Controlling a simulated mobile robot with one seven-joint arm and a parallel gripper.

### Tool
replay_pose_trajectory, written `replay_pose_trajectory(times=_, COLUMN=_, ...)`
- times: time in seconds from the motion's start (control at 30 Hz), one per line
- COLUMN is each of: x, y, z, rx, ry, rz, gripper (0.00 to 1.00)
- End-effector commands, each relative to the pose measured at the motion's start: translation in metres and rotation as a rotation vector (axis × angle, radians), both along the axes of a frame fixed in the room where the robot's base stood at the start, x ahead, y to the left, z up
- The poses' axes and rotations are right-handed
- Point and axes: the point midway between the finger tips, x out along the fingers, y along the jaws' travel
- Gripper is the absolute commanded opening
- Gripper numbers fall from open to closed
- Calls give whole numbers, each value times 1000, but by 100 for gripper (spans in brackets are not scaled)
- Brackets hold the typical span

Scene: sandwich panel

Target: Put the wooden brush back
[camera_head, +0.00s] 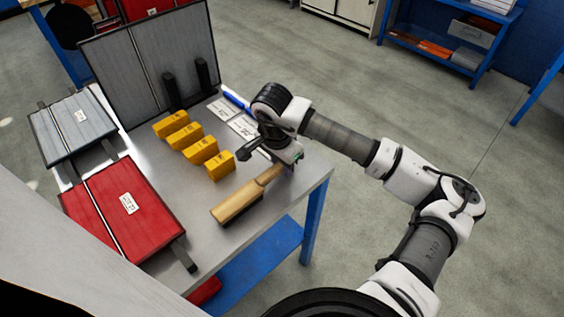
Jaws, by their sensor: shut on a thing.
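The wooden brush (236,203) is at the right part of the grey table, with its pale wooden body toward the lower left and dark bristles below. Its handle runs up and right to my gripper (286,166). My gripper is shut on the brush's handle end; the fingertips are mostly hidden by the gripper body. I cannot tell whether the brush touches the table or is slightly above it.
Several yellow blocks (202,151) stand in a row left of the brush. A red panel (124,209), a grey panel (72,126) and a tall upright panel (150,60) occupy the left and back. White cards (224,109) and a blue pen (236,101) lie behind. The table's right edge is close.

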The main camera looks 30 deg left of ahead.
Motion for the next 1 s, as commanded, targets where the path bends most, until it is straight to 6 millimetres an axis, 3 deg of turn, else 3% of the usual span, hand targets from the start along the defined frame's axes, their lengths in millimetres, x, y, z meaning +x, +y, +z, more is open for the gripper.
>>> replay_pose_trajectory(times=0.37, x=0, y=0, z=-5, rx=0, ry=-1, rz=0, gripper=0)
replay_pose_trajectory(times=0.4, x=0, y=0, z=-4, rx=0, ry=-1, rz=0, gripper=28)
replay_pose_trajectory(times=0.57, x=0, y=0, z=-3, rx=0, ry=-1, rz=0, gripper=47)
replay_pose_trajectory(times=0.87, x=0, y=0, z=-2, rx=0, ry=-1, rz=0, gripper=47)
replay_pose_trajectory(times=1.0, x=0, y=0, z=8, rx=-1, ry=-6, rz=1, gripper=47)
